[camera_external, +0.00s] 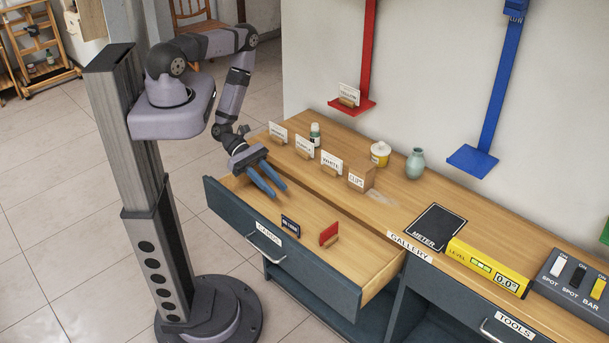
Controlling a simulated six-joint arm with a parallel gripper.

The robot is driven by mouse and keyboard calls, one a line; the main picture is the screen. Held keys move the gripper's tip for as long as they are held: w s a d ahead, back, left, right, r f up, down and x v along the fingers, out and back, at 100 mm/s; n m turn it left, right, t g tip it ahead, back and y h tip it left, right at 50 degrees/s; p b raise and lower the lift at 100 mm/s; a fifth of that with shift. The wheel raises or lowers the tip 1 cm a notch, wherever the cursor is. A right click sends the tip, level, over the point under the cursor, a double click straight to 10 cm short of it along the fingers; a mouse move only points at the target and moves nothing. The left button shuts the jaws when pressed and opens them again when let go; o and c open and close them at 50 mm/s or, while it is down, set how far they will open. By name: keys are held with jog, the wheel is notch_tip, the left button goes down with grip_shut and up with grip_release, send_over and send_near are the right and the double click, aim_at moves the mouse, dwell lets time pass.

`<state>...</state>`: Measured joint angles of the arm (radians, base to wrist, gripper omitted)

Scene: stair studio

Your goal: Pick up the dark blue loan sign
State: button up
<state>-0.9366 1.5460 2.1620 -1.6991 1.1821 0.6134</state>
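The dark blue loan sign (290,226) stands in the open drawer (345,255), near its front wall. White lettering shows on it, too small to read surely. My gripper (279,192) hangs over the left back part of the drawer, up and left of the sign. Its two blue fingers point down and to the right, with a gap between them and nothing visible in it. The gripper is apart from the sign.
On the counter behind are several white cards, a small bottle (315,134), a clips box (360,178), a yellow jar (380,154) and a green vase (415,164).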

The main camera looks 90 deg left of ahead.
jog(key=b, duration=0.6)
send_near(285, 216)
jog(key=shift+r+x, duration=0.15)
jog(key=shift+x, duration=1)
jog(key=shift+r+x, duration=0.2)
jog(key=shift+x, duration=0.9)
jog(key=shift+w+d, duration=0.1)
jog(key=shift+w, duration=0.05)
jog(key=shift+b+x, duration=0.75)
jog(key=shift+x, duration=1.75)
jog(key=shift+c, duration=0.4)
grip_shut()
